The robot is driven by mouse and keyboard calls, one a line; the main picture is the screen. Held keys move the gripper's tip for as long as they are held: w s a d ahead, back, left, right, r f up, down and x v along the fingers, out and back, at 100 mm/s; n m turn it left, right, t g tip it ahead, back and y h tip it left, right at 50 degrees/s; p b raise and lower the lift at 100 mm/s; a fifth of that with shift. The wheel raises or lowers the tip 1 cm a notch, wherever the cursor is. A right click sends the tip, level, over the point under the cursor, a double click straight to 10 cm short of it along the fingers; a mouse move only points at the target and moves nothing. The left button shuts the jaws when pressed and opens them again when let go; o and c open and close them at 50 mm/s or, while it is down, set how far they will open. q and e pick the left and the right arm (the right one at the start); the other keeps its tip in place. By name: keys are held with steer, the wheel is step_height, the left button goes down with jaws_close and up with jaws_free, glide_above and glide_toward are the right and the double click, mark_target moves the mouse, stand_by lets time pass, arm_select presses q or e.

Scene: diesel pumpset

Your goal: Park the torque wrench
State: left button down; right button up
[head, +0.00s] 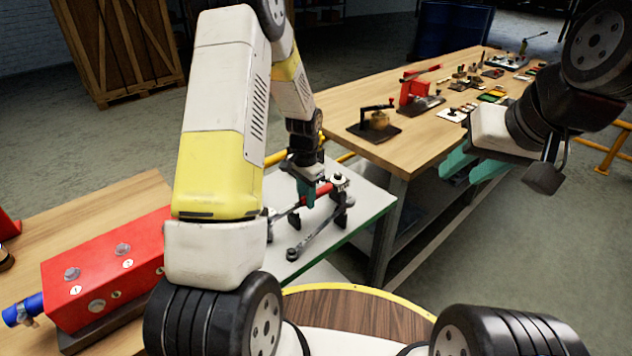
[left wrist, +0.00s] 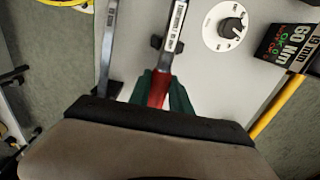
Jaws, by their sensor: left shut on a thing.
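My left gripper (head: 309,197), with teal fingers, is shut on the red grip of the torque wrench (head: 322,191), above a pale bench top (head: 345,238). The wrench's silver shaft runs down-left, partly hidden by my arm. In the left wrist view the red grip (left wrist: 158,88) lies between the green fingers, and a labelled shaft (left wrist: 175,33) extends away. A grey bar (head: 318,238) lies beside it, near dark upright supports (head: 340,216). Whether the wrench touches a support cannot be told. My right gripper (head: 472,166) is open and empty, right of the bench.
A dial (left wrist: 230,27) and a "60 Nm" sign (left wrist: 287,40) are on the pale top. A long wooden table (head: 355,92) with several tools stands behind. A red box (head: 105,265) sits on a wooden table at left. Yellow rails (head: 608,150) stand at right.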

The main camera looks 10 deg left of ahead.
arm_select(q)
steer(key=shift+f, duration=1)
steer(key=c, duration=1.1)
jaws_free()
steer(key=shift+r, duration=0.1)
step_height(320, 180, up, 8)
steer(key=shift+f, duration=0.2)
steer(key=shift+r, duration=0.1)
steer(key=s+r+n+t, duration=0.2)
steer(key=s+r, duration=0.2)
steer(key=r, duration=0.6)
steer(key=s+d+r+n+t+h, duration=0.1)
steer(key=s+r+n+t, duration=0.1)
steer(key=s+r, duration=0.5)
steer(key=s+d+r+n+t+h, duration=0.1)
steer(key=s+r+n+t, duration=0.1)
steer(key=s+r, duration=0.5)
steer(key=s+n, duration=0.1)
steer(key=s, duration=0.5)
steer(key=shift+s+r, duration=0.15)
steer(key=shift+r, duration=0.2)
